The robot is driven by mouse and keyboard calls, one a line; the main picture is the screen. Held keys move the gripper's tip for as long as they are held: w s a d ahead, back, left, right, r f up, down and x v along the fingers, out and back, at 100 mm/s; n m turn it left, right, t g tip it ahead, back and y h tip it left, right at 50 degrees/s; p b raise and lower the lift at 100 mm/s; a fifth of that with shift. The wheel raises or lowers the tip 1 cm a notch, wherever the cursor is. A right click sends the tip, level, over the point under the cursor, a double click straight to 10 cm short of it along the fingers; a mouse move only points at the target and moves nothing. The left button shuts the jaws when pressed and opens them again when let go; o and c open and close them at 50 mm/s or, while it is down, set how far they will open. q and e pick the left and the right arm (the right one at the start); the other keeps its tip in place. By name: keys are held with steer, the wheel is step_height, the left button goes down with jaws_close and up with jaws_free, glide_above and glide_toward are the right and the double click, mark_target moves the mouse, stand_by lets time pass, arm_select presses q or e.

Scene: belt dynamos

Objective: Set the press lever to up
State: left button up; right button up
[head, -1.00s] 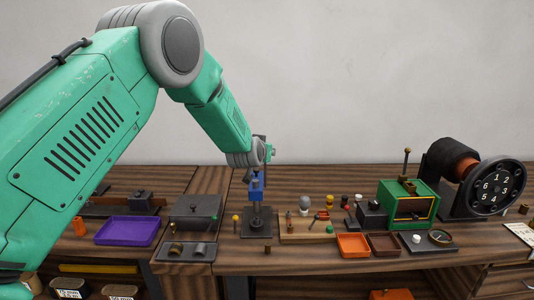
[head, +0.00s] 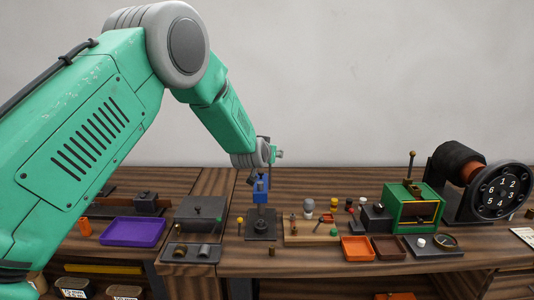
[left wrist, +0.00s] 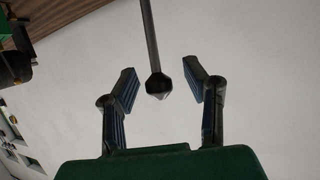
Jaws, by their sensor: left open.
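The press (head: 260,187) is a small blue block on a dark post and square dark base, at the middle of the bench. My left gripper (head: 277,155) is just above it at the end of the green arm, small and partly hidden by the wrist. In the left wrist view, a dark rod with a faceted knob (left wrist: 158,87), seemingly the press lever, reaches in from the top. The knob lies between the two spread fingers of my left gripper (left wrist: 161,72), with a gap on both sides. The lever is mostly hidden in the head view. My right gripper is not in view.
A wooden block (head: 297,239) with small knobbed parts stands right of the press. Orange (head: 357,256) and brown trays, a green box (head: 398,207) with an upright lever, and a numbered dial (head: 502,192) lie farther right. A grey box (head: 199,212) and purple tray (head: 132,243) are left.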

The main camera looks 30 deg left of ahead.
arm_select(q)
steer(key=v, duration=1.2)
steer(key=shift+w+a, duration=0.1)
steer(key=shift+a, duration=0.05)
steer(key=s+d+f+m+g+h+b, duration=0.15)
steer(key=s+f, duration=0.35)
steer(key=f, duration=0.5)
steer(key=s+d+f+g+b, duration=0.2)
steer(key=s+d+f+b, duration=0.15)
steer(key=f, duration=0.65)
steer(key=s+d+f+m+g+h+b, duration=0.1)
steer(key=s+f+g+b, duration=0.1)
steer(key=s+f, duration=0.6)
steer(key=s+d+f+g+b, duration=0.3)
steer(key=s+f+b, duration=0.1)
steer(key=s+f, duration=0.7)
steer(key=s+d+f+m+g+h+b, duration=0.1)
steer(key=s+d+f+g+b, duration=0.2)
steer(key=s+f, duration=0.9)
steer(key=s+g, duration=0.1)
steer(key=s, duration=0.3)
steer(key=shift+f+b, duration=0.3)
steer(key=shift+b, duration=0.05)
